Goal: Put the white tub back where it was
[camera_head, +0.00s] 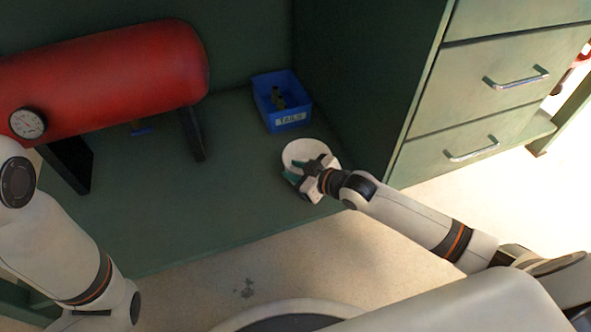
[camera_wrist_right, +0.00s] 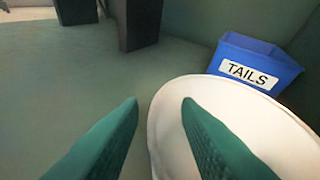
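The white tub (camera_head: 305,149) is a round white vessel on the green shelf, near its right front part. It also shows in the right wrist view (camera_wrist_right: 285,135), at the lower right. My right gripper (camera_head: 298,175) is at the tub's near side and hides part of it. In the right wrist view its green fingers (camera_wrist_right: 160,101) stand apart, one outside the tub's left rim and the other over its mouth. The tub's near wall lies between them, with visible gaps. My left arm shows at the left, but its gripper is out of view.
A blue bin (camera_head: 281,101) labelled TAILS, with small dark pieces inside, stands just behind the tub. A red tank (camera_head: 110,80) with a gauge stands on dark legs at the left. A green drawer cabinet (camera_head: 480,100) rises at the right. The middle shelf is clear.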

